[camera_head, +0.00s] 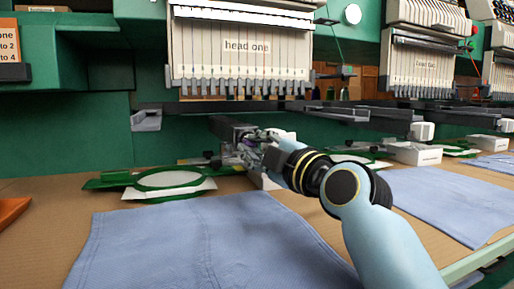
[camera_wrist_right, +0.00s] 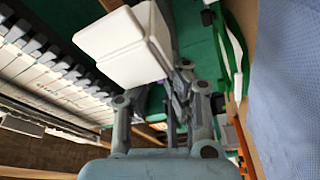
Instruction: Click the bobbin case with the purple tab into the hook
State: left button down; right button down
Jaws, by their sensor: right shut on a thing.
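My right gripper (camera_head: 251,148) reaches in from the right and is shut at the front end of the dark lower arm (camera_head: 228,127) under the head marked "head one" (camera_head: 246,46). A small bit of purple (camera_head: 247,142) shows at its fingertips, which fits the bobbin case with the purple tab; most of the case is hidden by the fingers. The hook is also hidden, so I cannot tell whether the case touches it. In the right wrist view the gripper's fingers (camera_wrist_right: 180,90) point away, and the case cannot be made out. My left gripper is not in view.
A white block (camera_wrist_right: 125,45) is close beside the fingers in the wrist view. A green hoop (camera_head: 168,180) lies left of the gripper on the brown table. Blue cloth (camera_head: 205,245) covers the front. More white boxes (camera_head: 415,153) and heads stand to the right.

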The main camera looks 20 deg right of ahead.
jog(key=shift+w, duration=0.3)
jog(key=c, duration=1.3)
grip_release()
jog(key=shift+c, duration=0.2)
